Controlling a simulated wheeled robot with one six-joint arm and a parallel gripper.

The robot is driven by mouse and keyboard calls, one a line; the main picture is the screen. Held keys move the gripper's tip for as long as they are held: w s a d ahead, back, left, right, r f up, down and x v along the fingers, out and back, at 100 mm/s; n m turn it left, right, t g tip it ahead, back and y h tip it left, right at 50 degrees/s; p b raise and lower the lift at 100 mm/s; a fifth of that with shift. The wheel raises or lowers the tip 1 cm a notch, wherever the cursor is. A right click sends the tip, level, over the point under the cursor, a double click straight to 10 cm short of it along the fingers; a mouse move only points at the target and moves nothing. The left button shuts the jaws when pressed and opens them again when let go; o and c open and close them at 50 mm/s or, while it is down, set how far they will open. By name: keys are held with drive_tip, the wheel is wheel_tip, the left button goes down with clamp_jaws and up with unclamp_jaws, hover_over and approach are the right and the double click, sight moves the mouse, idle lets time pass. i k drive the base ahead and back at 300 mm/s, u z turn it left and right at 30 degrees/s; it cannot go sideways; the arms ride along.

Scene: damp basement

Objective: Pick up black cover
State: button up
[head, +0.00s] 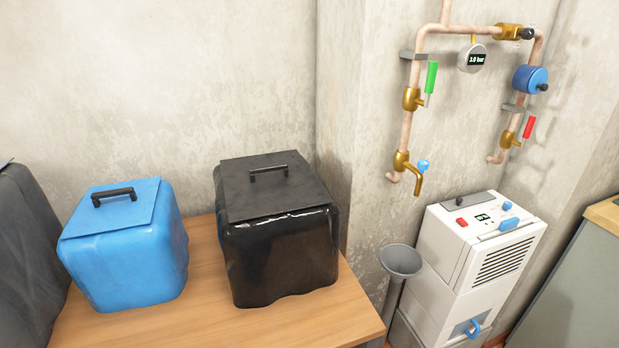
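A black cover (282,250) stands on the wooden table near its right end. It is a glossy, box-shaped drape with a flat, matte top panel. A dark bar handle (268,172) sits on that top panel. Whatever is under the cover is hidden. My gripper is not in the head view.
A blue cover (125,250) with a black handle stands left of the black one, with a gap between. A dark grey covered shape (25,260) is at the left edge. The wooden table (205,315) has bare room in front. Pipes, a funnel (400,261) and a white dehumidifier (470,265) are right.

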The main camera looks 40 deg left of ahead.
sight(277, 222)
drive_tip(key=u, duration=1.05)
drive_tip(key=i, duration=0.95)
drive_tip(key=u, duration=0.8)
